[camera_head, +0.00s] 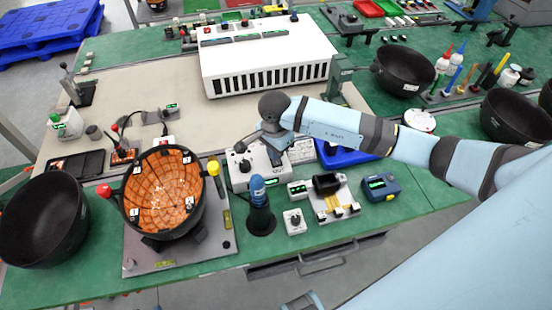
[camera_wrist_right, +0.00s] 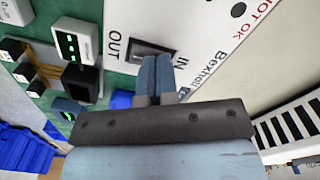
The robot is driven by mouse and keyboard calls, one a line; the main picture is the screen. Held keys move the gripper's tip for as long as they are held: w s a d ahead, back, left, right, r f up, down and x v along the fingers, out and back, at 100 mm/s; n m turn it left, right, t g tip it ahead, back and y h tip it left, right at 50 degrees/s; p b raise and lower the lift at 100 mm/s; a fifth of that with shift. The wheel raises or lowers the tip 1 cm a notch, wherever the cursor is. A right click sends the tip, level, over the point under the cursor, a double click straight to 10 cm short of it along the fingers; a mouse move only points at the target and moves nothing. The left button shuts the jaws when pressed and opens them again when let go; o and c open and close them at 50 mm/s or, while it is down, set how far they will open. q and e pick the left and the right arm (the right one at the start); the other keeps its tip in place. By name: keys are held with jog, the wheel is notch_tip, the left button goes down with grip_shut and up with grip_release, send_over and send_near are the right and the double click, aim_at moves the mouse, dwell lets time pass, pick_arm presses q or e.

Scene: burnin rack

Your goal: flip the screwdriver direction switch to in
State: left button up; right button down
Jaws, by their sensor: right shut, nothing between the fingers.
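The screwdriver's white control box (camera_head: 243,180) stands on the green bench, partly hidden by my right arm. In the right wrist view its white face (camera_wrist_right: 215,25) shows a dark rocker switch (camera_wrist_right: 143,52) between the labels OUT and IN. My right gripper (camera_wrist_right: 158,62) is shut and empty, its fingertips together over the IN side of the rocker and covering part of it. I cannot tell whether they touch it, or which way the rocker is set. In the head view my right gripper (camera_head: 272,153) is above the box. My left gripper is not in view.
A blue-handled screwdriver (camera_head: 258,190) stands in a dark base in front of the box. An orange-lined bowl (camera_head: 165,190) is to its left. Small devices, including a blue one (camera_head: 380,186), sit to the right. A large white slotted unit (camera_head: 265,60) stands behind.

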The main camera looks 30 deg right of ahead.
jog(key=shift+r+p, duration=0.4)
jog(key=shift+r, duration=0.2)
jog(key=shift+r+p, duration=1.3)
jog(key=shift+r, duration=1.5)
jog(key=shift+f, duration=0.1)
